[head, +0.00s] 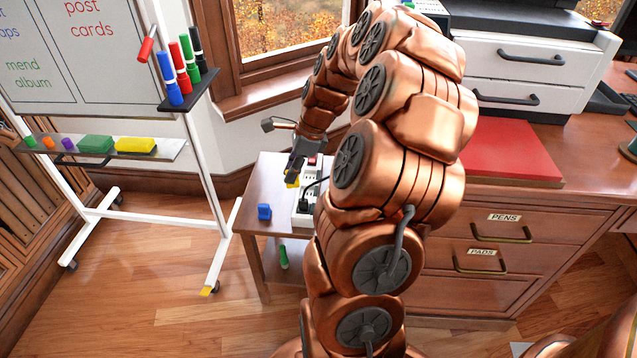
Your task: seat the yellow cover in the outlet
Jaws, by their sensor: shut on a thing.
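My gripper (291,178) is over the small wooden side table (252,188), with its fingers pointing down. It is shut on the small yellow cover (291,182), which is partly hidden by the fingers. The cover is at the left edge of the white power strip (304,219) in this view. I cannot tell whether it touches the strip. A black plug with a cord sits in the strip, and a red switch shows at its far end. My arm hides part of the strip's right side.
A blue piece (264,212) stands on the side table left of the strip. A green marker (284,257) is below the tabletop. A wheeled whiteboard (85,60) stands at left. A desk with drawers (486,237) is at right, carrying a red folder (511,150) and a printer.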

